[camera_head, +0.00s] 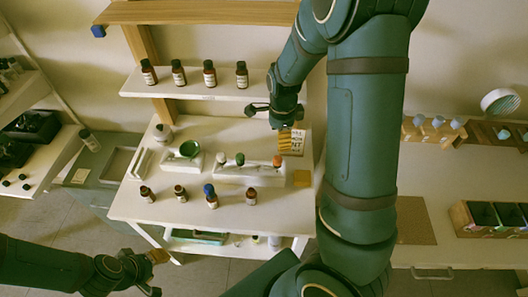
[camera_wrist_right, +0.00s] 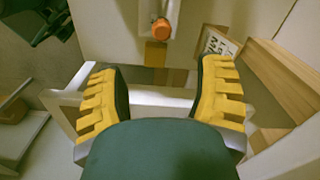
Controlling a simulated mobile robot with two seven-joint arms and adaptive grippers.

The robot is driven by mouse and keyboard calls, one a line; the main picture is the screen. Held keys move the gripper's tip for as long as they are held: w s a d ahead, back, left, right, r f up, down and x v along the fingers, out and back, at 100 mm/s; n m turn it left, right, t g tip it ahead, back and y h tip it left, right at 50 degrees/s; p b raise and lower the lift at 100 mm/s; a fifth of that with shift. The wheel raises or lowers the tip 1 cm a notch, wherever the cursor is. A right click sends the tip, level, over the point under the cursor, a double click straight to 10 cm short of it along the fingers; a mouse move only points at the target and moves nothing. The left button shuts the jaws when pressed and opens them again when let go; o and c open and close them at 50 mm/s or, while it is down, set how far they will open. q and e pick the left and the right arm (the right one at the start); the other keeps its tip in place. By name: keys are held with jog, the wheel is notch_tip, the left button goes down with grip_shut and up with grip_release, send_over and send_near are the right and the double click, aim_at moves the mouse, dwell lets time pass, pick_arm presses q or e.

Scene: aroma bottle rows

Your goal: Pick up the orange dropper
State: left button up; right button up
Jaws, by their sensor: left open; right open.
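The orange dropper (camera_head: 277,161) stands in the right end of a white rack (camera_head: 230,174) on the table. Its orange cap (camera_wrist_right: 160,30) shows at the top middle of the right wrist view, ahead of the gap between the fingers. My right gripper (camera_head: 282,128) is open and empty, above and behind the rack, apart from the dropper. Its two yellow-padded fingers (camera_wrist_right: 162,92) are spread wide in the wrist view. My left gripper (camera_head: 151,274) is open at the lower left, in front of the table and away from the rack.
A green-capped dropper (camera_head: 240,159) and a white one (camera_head: 221,158) share the rack. Several bottles stand in front, including a blue-capped one (camera_head: 210,196). A green bowl (camera_head: 190,149) is at left. Dark bottles line the shelf (camera_head: 195,89) behind. A printed sign (camera_head: 298,142) stands near my right gripper.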

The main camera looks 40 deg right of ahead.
aim_at(278, 158)
notch_tip(278, 158, down, 8)
jog(key=shift+w+d+r+b, duration=0.1)
jog(key=shift+w+r+b, duration=0.05)
jog(key=shift+b, duration=0.65)
jog(key=shift+f+b, duration=0.4)
jog(key=shift+f, duration=2.6)
pick_arm(q)
jog(key=shift+w+d+f, duration=0.1)
jog(key=shift+w+f, duration=0.05)
jog(key=shift+f, duration=0.5)
jog(key=shift+w+f, duration=0.15)
jog(key=shift+f, duration=0.45)
pick_arm(e)
jog(key=c, duration=0.8)
